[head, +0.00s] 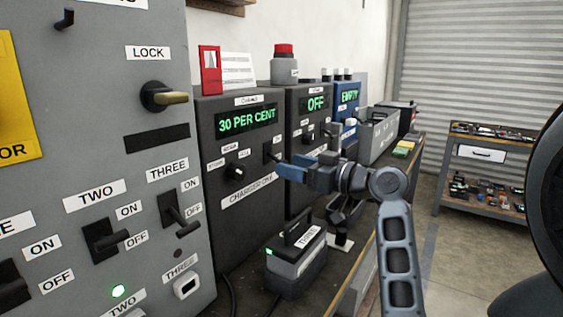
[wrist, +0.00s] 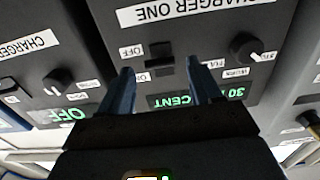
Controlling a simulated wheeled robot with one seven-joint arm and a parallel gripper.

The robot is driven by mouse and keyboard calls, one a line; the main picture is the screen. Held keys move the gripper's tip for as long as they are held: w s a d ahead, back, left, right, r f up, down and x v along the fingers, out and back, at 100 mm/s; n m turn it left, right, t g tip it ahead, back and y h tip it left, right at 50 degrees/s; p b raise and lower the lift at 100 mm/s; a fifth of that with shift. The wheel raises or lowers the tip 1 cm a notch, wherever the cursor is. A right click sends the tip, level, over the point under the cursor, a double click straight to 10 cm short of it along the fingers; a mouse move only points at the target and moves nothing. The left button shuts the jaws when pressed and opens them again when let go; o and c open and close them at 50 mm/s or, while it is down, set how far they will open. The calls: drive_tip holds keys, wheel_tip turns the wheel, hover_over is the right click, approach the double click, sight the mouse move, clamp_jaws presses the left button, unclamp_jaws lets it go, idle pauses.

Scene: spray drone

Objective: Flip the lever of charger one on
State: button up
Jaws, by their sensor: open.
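Charger one (head: 237,112) is a dark grey box with a green display reading "30 PER CENT" and a "CHARGER ONE" label below. Its small black lever (head: 270,153) is on the right of its front, and in the wrist view, where the labels are upside down, the lever (wrist: 160,59) is beside an "OFF" label. I cannot tell which way the lever is set. My gripper (head: 284,167) has blue fingers and is open and empty, pointing at the charger face. In the wrist view the fingertips (wrist: 160,70) lie on either side of the lever's line; contact is not clear.
A round knob (head: 236,172) is left of the lever. A second charger (head: 309,122) reading "OFF" stands to the right. A battery (head: 296,255) with a handle stands on the bench below my gripper. A grey switch panel (head: 110,190) rises at the left.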

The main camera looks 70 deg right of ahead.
drive_tip(key=shift+x, duration=1.7)
drive_tip(key=shift+p, duration=0.3)
drive_tip(key=c, duration=1)
